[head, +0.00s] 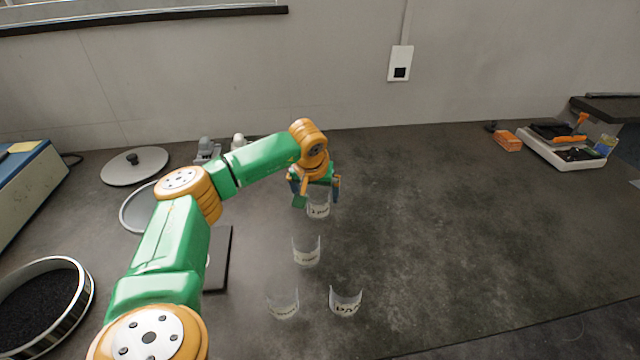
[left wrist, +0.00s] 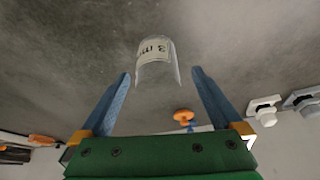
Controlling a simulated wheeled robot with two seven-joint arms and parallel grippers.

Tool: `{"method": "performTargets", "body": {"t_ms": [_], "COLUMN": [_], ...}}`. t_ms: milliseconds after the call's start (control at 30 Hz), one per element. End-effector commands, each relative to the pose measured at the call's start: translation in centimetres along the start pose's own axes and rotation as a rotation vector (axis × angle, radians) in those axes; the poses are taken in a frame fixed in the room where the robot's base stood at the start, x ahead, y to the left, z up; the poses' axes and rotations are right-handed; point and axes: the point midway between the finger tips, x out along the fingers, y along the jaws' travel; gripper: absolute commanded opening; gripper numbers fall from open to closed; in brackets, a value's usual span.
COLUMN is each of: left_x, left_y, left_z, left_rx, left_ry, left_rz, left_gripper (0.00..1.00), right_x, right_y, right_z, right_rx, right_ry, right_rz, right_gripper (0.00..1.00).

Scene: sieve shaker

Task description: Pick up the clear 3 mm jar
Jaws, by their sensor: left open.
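The clear 3 mm jar (head: 318,209) stands upright on the dark bench, below and partly behind my left gripper in the head view. In the left wrist view the jar (left wrist: 156,64) shows its label upside down, starting with "3 m". My left gripper (head: 318,198) is open at the jar. In the wrist view its two blue fingers (left wrist: 161,75) lie either side of the jar's near end, with gaps on both sides and no visible contact. My right gripper is in neither view.
Several similar clear labelled jars stand nearer, including a middle one (head: 306,252) and a front-right one (head: 345,302). A round sieve with dark grains (head: 88,300) and a grey lid (head: 135,167) are left. A white tray (head: 560,155) is far right.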

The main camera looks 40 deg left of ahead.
Motion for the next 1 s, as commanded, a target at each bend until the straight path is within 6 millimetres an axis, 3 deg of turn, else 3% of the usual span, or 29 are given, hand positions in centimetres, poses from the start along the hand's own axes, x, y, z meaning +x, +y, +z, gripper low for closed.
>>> {"method": "performTargets", "body": {"t_ms": [100,200,400,733,1000], "left_x": [2.2,3.2,3.4,3.3,3.1], "left_y": [0.3,0.3,0.3,0.3,0.3], "left_z": [0.1,0.1,0.1,0.1,0.0], "left_rx": [-0.002,-0.001,0.0,-0.001,-0.001], "left_ry": [-0.004,-0.002,-0.001,-0.001,0.001], "left_rz": [-0.001,0.0,0.0,0.001,0.002], "left_gripper": [1.0,1.0,1.0,0.11,0.09], "right_x": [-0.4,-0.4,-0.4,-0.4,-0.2], "right_y": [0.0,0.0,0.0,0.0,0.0], "right_z": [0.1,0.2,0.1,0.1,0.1], "right_rx": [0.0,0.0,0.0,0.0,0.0], "right_ry": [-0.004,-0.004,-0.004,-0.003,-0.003], "right_rz": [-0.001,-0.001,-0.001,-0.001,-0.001], "right_gripper": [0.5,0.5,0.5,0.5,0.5]}}
